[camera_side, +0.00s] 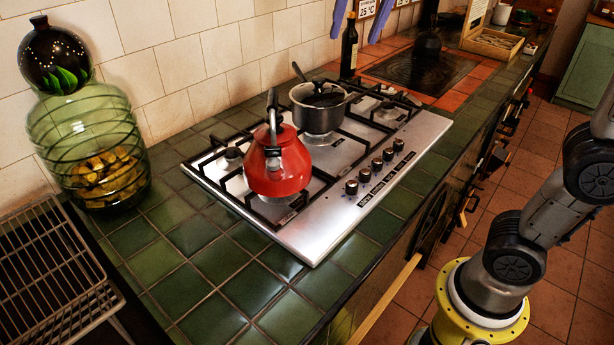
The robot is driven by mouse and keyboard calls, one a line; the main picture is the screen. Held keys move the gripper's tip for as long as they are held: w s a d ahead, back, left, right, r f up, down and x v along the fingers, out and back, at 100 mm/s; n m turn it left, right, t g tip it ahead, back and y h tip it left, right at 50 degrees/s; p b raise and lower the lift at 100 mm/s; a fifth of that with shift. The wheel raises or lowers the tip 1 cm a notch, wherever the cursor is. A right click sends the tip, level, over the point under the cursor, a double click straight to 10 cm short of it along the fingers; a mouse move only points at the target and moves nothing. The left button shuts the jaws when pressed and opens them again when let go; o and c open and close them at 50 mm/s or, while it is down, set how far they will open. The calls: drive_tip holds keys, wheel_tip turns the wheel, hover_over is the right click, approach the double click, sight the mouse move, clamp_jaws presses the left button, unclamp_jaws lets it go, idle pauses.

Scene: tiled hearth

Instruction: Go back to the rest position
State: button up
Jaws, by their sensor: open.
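My gripper (354,38) shows only at the top edge, as two parallel purple fingers pointing down with a gap between them. It is open and holds nothing that I can see. The rest of the gripper is cut off by the frame. The fingers hang high in the picture, in front of the tiled wall and above the far part of the counter. My arm shows at the right and leaves the frame at the right edge.
A red kettle (280,168) and a steel pot (319,117) with a utensil stand on the gas hob (318,235). A dark bottle (349,48), a wooden crate (491,45), a ribbed glass jar (92,150) and a wire rack (50,270) stand around. The front green tiles are clear.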

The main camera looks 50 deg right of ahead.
drive_tip(key=s+d+f+n+y, duration=0.1)
drive_tip(key=s+f+n, duration=0.1)
drive_tip(key=s+f, duration=0.3)
drive_tip(key=s+f+n, duration=0.1)
drive_tip(key=s+f, duration=0.2)
drive_tip(key=s, duration=0.5)
drive_tip(key=s+a+f+n, duration=0.1)
drive_tip(key=s+f+n, duration=0.1)
drive_tip(key=f, duration=0.3)
drive_tip(key=s+a+f+n+t+y, duration=0.1)
drive_tip(key=s+f+n, duration=0.1)
drive_tip(key=f+n, duration=0.2)
drive_tip(key=shift+s+f+n, duration=0.3)
drive_tip(key=shift+f, duration=0.55)
